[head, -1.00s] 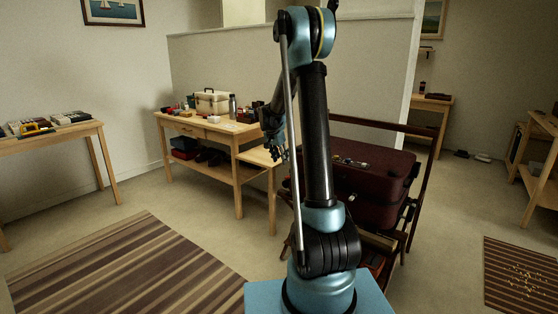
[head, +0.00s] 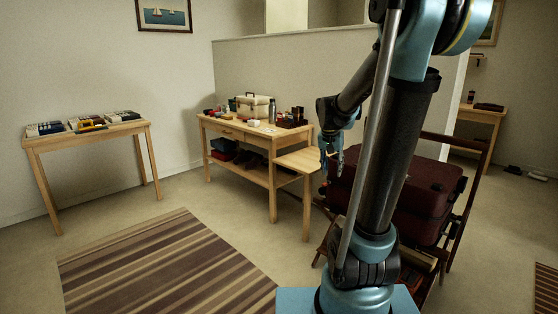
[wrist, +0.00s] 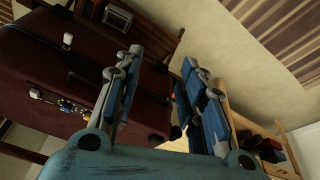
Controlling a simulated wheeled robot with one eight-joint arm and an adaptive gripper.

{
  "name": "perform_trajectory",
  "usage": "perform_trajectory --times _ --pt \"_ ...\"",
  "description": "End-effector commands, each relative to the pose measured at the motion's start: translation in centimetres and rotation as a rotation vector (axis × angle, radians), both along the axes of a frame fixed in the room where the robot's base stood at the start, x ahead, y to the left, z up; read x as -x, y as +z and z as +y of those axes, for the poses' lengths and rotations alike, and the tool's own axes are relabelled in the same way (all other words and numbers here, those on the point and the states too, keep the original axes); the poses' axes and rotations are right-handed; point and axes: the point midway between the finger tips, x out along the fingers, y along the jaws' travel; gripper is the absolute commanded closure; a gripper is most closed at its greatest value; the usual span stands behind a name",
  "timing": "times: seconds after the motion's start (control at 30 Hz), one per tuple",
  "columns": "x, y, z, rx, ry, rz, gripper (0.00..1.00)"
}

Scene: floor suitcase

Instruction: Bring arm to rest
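My gripper (head: 331,160) hangs from my folded arm, left of my arm's upright link in the head view. In the wrist view my gripper's two blue-grey fingers (wrist: 162,58) are spread apart with nothing between them. The gripper is in the air, in front of the dark red suitcase (head: 426,192) in the head view. The suitcase lies on a dark wooden rack, partly hidden by my arm. It also shows in the wrist view (wrist: 35,70), at the left behind the fingers.
A wooden workbench (head: 235,130) with a lower step (head: 297,161) stands left of my gripper and holds a cream case (head: 253,106). Another table (head: 50,140) with several boxes stands far left. A striped rug (head: 165,265) lies on open floor.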

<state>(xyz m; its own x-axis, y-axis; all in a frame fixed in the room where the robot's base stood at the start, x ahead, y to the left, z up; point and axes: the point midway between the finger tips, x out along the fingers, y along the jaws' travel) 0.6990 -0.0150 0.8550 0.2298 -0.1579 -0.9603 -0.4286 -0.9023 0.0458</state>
Motion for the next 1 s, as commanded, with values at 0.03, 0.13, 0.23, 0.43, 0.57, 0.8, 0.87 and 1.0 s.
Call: perform_trajectory --times 0.03,0.13,0.23,0.43,0.57,0.8,0.87,1.0 --pt "1.7 0.0 -0.1 -0.003 0.018 0.005 0.63" --pt "4.4 -0.1 -0.1 -0.007 0.059 0.015 0.63" --pt "7.2 -0.3 0.0 -0.013 0.101 0.025 0.63" --pt "12.4 -1.4 0.2 -0.022 0.185 0.041 0.63" --pt "15.7 -2.5 0.3 -0.029 0.239 0.05 0.63" --pt "21.3 -5.2 0.8 -0.043 0.34 0.065 0.63" --pt "22.5 -6.0 0.9 -0.045 0.365 0.067 0.63" --pt "24.9 -7.6 1.2 -0.052 0.415 0.072 0.63"
